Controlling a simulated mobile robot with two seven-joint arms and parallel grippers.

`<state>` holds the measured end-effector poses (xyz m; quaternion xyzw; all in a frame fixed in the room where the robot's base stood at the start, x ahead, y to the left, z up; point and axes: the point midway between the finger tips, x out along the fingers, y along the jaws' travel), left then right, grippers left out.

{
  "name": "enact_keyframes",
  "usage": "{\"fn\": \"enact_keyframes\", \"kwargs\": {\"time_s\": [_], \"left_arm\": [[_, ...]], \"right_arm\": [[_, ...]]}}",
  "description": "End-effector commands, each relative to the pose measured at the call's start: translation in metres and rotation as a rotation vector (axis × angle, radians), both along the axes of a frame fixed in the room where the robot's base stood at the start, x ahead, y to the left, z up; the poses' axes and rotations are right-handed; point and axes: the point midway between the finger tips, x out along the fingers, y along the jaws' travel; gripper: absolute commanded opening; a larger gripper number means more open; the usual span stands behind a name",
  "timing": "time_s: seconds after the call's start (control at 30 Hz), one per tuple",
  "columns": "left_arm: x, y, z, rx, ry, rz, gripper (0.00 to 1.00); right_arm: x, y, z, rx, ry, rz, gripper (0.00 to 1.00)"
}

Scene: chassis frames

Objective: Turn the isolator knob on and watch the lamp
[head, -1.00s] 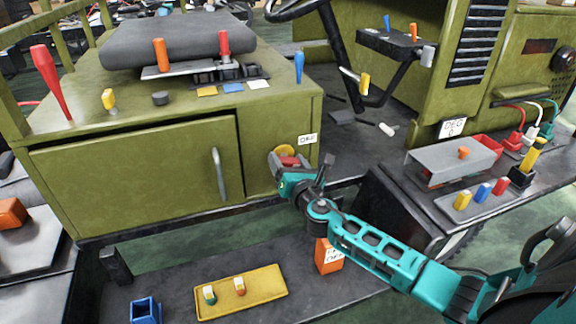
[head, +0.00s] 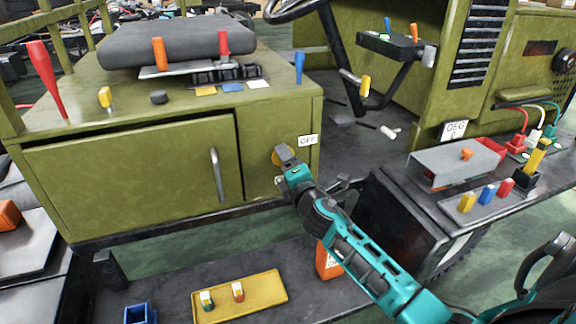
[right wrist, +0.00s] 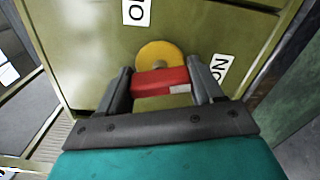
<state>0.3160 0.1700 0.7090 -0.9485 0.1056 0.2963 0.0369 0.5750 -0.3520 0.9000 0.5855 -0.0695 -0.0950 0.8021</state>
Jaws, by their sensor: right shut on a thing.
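The isolator knob is a yellow disc (head: 278,156) with a red handle (right wrist: 158,82), on the front of the green cabinet right of its door. My right gripper (head: 288,158) comes from the lower right and hides most of the knob in the head view. In the right wrist view my gripper (right wrist: 161,74) has a finger at each end of the red handle, shut on it. An OFF label (head: 307,140) is above right of the knob. The wrist view shows an ON label (right wrist: 221,68) beside the right finger. I cannot make out the lamp. My left gripper is out of view.
The cabinet door (head: 140,175) with its handle (head: 215,175) is left of the knob. Below is a dark step with a yellow tray (head: 265,290), a blue bin (head: 140,313) and an orange box (head: 327,262). A grey box (head: 440,174) stands on the right ledge.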

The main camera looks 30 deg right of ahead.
Motion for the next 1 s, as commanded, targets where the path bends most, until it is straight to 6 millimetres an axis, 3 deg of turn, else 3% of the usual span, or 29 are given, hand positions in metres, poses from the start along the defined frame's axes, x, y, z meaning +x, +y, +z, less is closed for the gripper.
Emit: {"fn": "enact_keyframes", "kwargs": {"time_s": [0.4, 1.0], "left_arm": [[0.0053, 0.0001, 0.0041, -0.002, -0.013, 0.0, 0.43], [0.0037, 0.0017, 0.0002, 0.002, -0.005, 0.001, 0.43]], "right_arm": [[-0.0002, 0.0006, -0.0006, 0.254, -0.06, 0.001, 0.35], [-0.0001, 0.0004, -0.0005, 0.323, -0.076, 0.001, 0.36]]}}
